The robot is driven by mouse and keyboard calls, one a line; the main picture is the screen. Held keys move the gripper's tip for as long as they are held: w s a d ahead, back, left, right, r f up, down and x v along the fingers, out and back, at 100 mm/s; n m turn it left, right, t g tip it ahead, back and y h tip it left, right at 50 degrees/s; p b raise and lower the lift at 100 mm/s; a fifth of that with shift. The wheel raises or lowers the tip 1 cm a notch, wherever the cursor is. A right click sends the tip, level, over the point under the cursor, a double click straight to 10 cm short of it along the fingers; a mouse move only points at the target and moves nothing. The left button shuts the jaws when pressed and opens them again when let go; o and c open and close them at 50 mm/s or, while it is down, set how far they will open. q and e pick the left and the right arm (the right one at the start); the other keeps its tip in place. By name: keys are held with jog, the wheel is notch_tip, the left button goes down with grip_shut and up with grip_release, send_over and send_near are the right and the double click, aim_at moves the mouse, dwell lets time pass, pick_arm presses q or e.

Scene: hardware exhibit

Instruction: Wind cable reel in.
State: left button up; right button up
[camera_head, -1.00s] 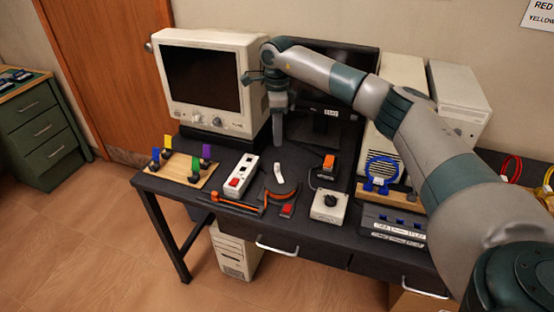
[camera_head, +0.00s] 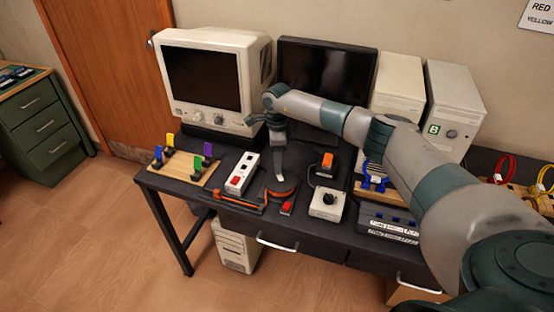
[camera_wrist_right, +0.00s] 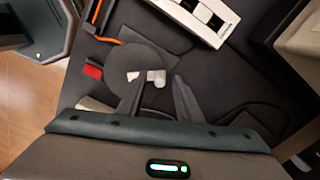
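The cable reel (camera_head: 281,189) lies on the dark desk, left of centre, with an orange band along its near edge. In the right wrist view it is a dark round disc (camera_wrist_right: 118,62) with a small white crank knob (camera_wrist_right: 156,76) near its centre. My right gripper (camera_head: 280,178) points down over the reel. In the wrist view its two fingers (camera_wrist_right: 158,80) are apart, with the white knob between their tips. I cannot tell whether they touch it. In the head view the gripper hides the knob. My left gripper is out of view.
A white power strip (camera_head: 243,174) and a wooden board with coloured clips (camera_head: 180,172) are left of the reel. An old monitor (camera_head: 245,75) and a dark screen (camera_head: 330,70) stand behind.

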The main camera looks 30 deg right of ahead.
jog(key=shift+c, duration=0.4)
grip_shut()
